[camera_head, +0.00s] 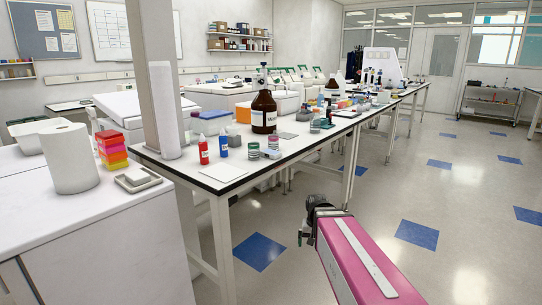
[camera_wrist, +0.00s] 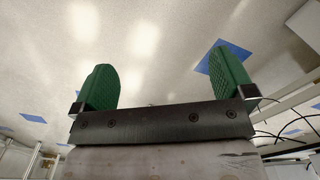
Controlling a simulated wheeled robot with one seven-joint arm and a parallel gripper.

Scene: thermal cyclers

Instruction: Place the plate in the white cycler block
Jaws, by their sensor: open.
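My gripper (camera_wrist: 165,82) is open and empty in the wrist view, its two green fingers wide apart above the floor. In the head view my pink arm reaches out over the aisle, clear of the bench, with its dark wrist end low at the bench's right side. I cannot tell the plate for certain: a flat white piece (camera_head: 222,172) lies on the near bench corner, and a small grey-white tray-like item (camera_head: 138,180) lies on the left counter. White machines stand farther back, several with green parts (camera_head: 305,74); which one is the white cycler is unclear.
The bench (camera_head: 190,168) holds a brown bottle (camera_head: 264,112), a red bottle (camera_head: 203,149), a blue bottle (camera_head: 224,145) and small jars. A post (camera_head: 158,90) rises at its left. The right aisle floor is free.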

